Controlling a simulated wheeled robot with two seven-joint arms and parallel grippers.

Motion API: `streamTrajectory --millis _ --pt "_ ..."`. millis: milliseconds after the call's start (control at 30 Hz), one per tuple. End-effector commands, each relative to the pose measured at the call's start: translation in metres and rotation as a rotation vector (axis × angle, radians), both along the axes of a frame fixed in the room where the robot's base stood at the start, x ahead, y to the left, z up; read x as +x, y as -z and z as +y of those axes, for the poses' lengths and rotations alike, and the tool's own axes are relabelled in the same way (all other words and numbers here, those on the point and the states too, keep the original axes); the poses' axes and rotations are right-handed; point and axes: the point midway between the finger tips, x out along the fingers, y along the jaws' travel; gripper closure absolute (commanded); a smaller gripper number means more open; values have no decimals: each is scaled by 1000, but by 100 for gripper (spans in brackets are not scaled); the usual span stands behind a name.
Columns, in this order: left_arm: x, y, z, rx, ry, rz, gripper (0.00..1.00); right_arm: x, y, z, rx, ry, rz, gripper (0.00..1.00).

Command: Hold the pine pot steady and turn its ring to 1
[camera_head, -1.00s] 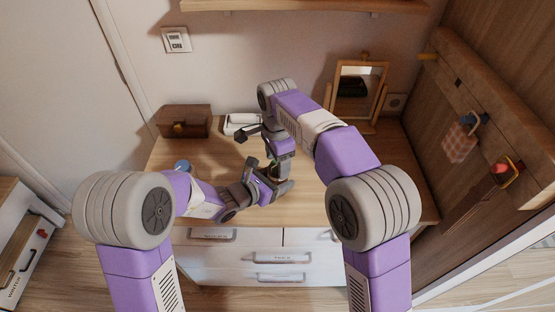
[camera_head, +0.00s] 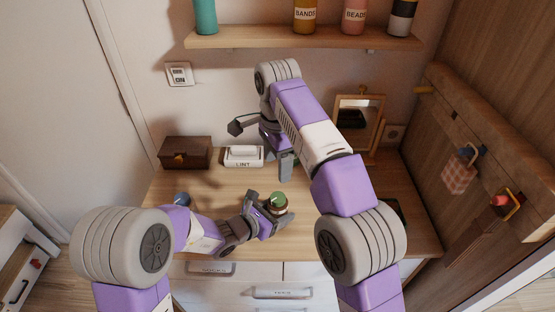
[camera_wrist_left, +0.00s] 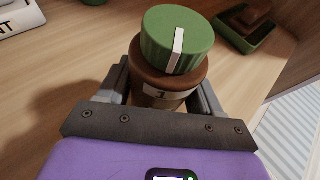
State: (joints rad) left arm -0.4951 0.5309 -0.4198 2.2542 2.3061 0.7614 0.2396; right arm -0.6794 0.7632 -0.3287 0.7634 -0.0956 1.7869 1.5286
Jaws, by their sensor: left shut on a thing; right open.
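The pine pot (camera_head: 278,208) stands on the wooden dresser top, brown with a green top. My left gripper (camera_head: 270,215) is shut around its brown body, one finger on each side. In the left wrist view the green top (camera_wrist_left: 175,40) carries a white line, and a label with a 1 (camera_wrist_left: 161,94) sits on the brown part below. The line points down toward that label, slightly right of the numeral. My right gripper (camera_head: 262,146) is open and empty, behind and above the pot, apart from it. I cannot tell which part is the ring.
A white LINT box (camera_head: 243,157) and a brown chest (camera_head: 186,153) stand at the back left. A mirror (camera_head: 357,117) stands at the back right. A shelf (camera_head: 300,37) with bottles hangs above. A green tray (camera_wrist_left: 262,42) lies beyond the pot. Dresser drawers (camera_head: 280,292) are below.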

Motion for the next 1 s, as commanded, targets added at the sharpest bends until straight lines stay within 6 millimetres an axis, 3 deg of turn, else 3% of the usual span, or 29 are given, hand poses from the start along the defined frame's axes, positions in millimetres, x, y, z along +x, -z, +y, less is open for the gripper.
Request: streamTrajectory --millis 467,500,667,1000 --pt "0 0 0 0 0 0 70 0 -3 0 0 0 1 30" --pt "0 0 0 0 0 0 30 0 -3 0 0 0 1 30" --pt "0 0 0 0 0 0 6 0 -3 0 0 0 1 30" --pt "-1 -1 2 0 -1 -1 5 0 -3 0 0 1 0 30"
